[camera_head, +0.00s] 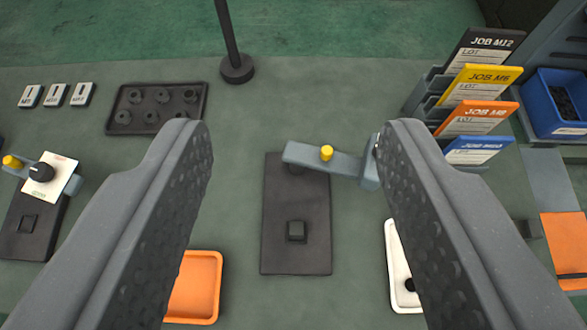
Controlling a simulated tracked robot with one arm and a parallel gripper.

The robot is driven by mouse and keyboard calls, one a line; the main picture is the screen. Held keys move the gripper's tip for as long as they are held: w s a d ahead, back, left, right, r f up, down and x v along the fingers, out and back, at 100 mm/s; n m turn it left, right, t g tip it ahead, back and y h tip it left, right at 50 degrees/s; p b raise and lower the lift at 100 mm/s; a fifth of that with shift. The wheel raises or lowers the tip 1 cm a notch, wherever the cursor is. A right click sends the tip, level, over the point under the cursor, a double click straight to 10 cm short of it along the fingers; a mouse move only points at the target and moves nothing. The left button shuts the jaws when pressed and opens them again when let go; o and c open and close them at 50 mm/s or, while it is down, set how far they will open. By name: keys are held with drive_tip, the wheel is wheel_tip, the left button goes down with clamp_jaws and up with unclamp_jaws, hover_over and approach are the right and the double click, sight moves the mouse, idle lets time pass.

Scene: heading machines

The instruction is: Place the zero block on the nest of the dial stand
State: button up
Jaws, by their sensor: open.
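My gripper (295,220) is open, with its two grey ribbed fingers wide apart and nothing between the fingertips. Between and beyond them is what looks like the dial stand: a dark base plate (280,258) with a grey arm (345,163) and a yellow knob (327,153). The arm's right end is partly hidden by the right finger, and no dial face shows. A small dark square block or nest (297,231) sits on the plate's near half. I cannot tell whether this is the bare nest or a block on it. No zero block is clearly identifiable.
A similar fixture (40,172) with a black knob stands at left. A dark tray (155,108) holds round parts, beside small marked blocks (54,95). An orange tray (201,285) and white tray (397,262) are near. Job card racks (478,90) and a blue bin (558,100) are right.

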drive_tip(key=s+r+t, duration=0.3)
drive_tip(key=s+r, duration=0.2)
drive_tip(key=r, duration=0.2)
drive_tip(key=shift+s+r, duration=0.25)
drive_tip(key=shift+s, duration=0.1)
